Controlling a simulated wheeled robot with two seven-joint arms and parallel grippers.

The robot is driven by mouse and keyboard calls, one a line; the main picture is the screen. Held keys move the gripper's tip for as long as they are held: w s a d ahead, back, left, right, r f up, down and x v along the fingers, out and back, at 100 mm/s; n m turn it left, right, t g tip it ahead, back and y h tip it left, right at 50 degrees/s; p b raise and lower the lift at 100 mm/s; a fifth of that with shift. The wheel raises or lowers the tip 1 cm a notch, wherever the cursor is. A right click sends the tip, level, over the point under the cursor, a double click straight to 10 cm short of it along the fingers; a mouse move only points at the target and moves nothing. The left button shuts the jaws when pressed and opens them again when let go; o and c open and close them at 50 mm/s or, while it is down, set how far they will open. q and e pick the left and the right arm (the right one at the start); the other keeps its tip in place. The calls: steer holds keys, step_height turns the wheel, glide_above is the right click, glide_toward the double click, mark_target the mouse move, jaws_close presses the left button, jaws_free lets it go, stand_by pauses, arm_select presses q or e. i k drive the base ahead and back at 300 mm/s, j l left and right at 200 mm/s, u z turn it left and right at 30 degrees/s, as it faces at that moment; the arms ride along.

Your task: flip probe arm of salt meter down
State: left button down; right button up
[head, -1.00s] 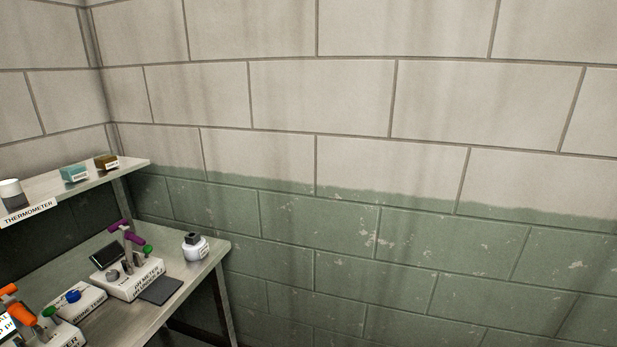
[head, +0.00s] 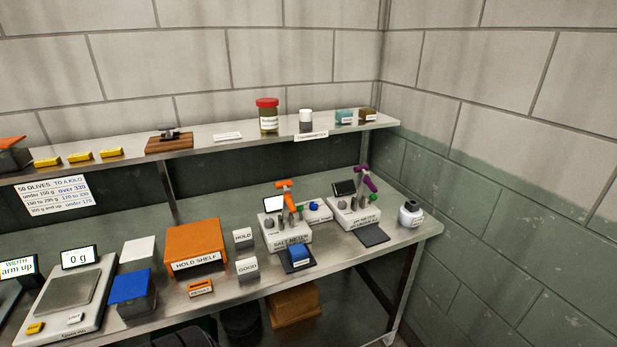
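The salt meter (head: 288,238) is a white box with a lit white screen (head: 274,204) on the steel bench. Its orange probe arm (head: 287,192) stands raised above the box, with a green knob (head: 299,209) beside it. A dark pad with a blue block (head: 299,254) lies in front of the meter. Neither of my grippers shows in the head view.
The pH meter (head: 352,212) with a purple arm (head: 367,178) stands just right of the salt meter, and a white bottle (head: 411,213) stands near the bench's right end. The orange hold shelf (head: 196,243) and a scale (head: 68,290) are to the left. A shelf (head: 230,138) runs above.

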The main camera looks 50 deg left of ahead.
mark_target(287, 208)
steer(key=u, duration=1.75)
steer(key=i+j+u, duration=0.1)
steer(key=j+u, duration=0.15)
